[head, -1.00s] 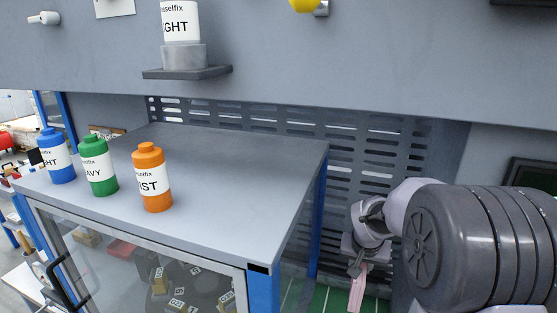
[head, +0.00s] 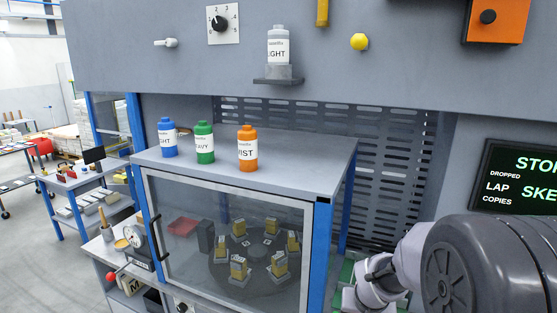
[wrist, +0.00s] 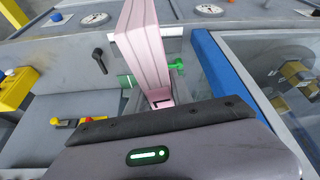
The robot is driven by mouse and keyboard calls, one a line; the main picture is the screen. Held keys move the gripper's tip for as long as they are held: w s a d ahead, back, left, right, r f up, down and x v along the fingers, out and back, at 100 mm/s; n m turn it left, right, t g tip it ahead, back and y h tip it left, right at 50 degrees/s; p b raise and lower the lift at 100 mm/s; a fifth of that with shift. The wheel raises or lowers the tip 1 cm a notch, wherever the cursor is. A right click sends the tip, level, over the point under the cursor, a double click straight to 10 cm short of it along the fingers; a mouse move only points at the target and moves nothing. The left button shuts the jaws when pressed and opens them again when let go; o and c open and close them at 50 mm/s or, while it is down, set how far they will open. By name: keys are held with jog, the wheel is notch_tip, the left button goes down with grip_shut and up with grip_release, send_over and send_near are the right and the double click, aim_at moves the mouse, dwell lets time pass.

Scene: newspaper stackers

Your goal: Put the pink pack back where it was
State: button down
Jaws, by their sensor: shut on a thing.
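The pink pack (wrist: 146,45) is a flat, pale pink bundle. In the wrist view it extends up from my gripper (wrist: 158,106) to the top edge of the picture. My gripper is shut on its near end; the grip itself is partly hidden by the dark gripper body. In the head view my arm is at the lower right, right of the glass-fronted cabinet (head: 332,190). The pack does not show there; it is below the picture's edge or hidden.
Blue (head: 167,138), green (head: 204,143) and orange (head: 247,149) bottles stand on the cabinet top. A white bottle (head: 278,46) stands on a wall shelf (head: 278,82). In the wrist view, a blue post (wrist: 232,80) is right of the pack, and a black lever (wrist: 99,61) is left.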

jog(key=s+a+f+n+y, duration=0.1)
jog(key=s+a+f+n, duration=0.25)
jog(key=s+a, duration=0.4)
notch_tip(320, 180, down, 14)
jog(key=s+d+b, duration=0.1)
jog(key=b, duration=1.3)
jog(key=shift+s+d+m, duration=0.15)
jog(key=shift+s+m, duration=0.1)
jog(key=shift+m, duration=0.2)
jog(key=shift+f, duration=0.1)
